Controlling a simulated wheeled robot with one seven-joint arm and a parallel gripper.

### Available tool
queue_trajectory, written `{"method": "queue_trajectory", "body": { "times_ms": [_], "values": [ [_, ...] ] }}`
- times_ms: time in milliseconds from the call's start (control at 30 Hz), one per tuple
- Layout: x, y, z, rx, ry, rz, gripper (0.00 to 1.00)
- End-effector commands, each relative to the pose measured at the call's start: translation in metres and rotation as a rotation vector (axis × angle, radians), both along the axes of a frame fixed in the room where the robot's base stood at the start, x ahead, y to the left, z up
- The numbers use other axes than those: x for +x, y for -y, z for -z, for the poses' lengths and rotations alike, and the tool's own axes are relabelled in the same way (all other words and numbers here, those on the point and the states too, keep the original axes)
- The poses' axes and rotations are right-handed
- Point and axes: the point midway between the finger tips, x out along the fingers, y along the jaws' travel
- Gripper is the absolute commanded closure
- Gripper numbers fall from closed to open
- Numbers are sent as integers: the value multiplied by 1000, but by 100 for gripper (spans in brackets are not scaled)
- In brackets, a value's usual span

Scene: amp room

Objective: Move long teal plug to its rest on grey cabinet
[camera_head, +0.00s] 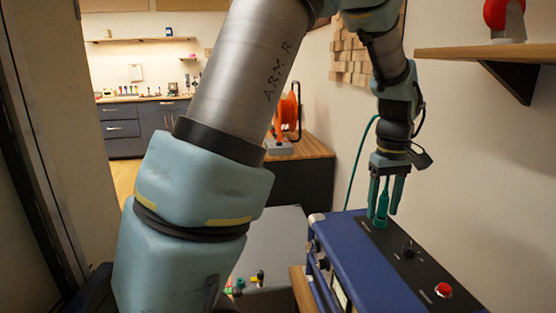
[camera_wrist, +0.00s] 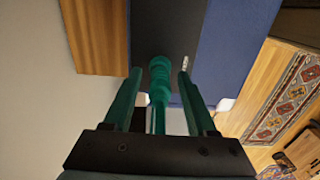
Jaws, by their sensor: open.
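The long teal plug (camera_head: 382,207) stands upright in the black top panel of the blue amplifier (camera_head: 345,235). My gripper (camera_head: 386,212) points down over it, with one finger on each side. In the wrist view the plug (camera_wrist: 160,85) lies between the two teal fingers (camera_wrist: 160,74), with a gap on both sides. My gripper is open and holds nothing. A grey surface (camera_head: 272,238), which looks like the grey cabinet's top, lies left of the amplifier, partly hidden by my arm. I cannot make out the plug's rest on it.
Small coloured plugs (camera_head: 240,286) sit at the grey surface's front. The amplifier's top also has a black knob (camera_head: 409,249) and a red button (camera_head: 443,290). A teal cable (camera_head: 352,177) hangs behind it. A wooden shelf (camera_head: 480,53) juts from the right wall. An orange reel (camera_head: 287,115) stands behind.

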Motion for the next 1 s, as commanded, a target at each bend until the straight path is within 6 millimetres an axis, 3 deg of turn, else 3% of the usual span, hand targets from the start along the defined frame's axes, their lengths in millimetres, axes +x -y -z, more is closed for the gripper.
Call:
{"method": "queue_trajectory", "body": {
  "times_ms": [333,833,1000],
  "values": [
    [0,0,0,0,0,0,43],
    [0,0,0,0,0,0,99],
    [0,0,0,0,0,0,100]
  ]
}}
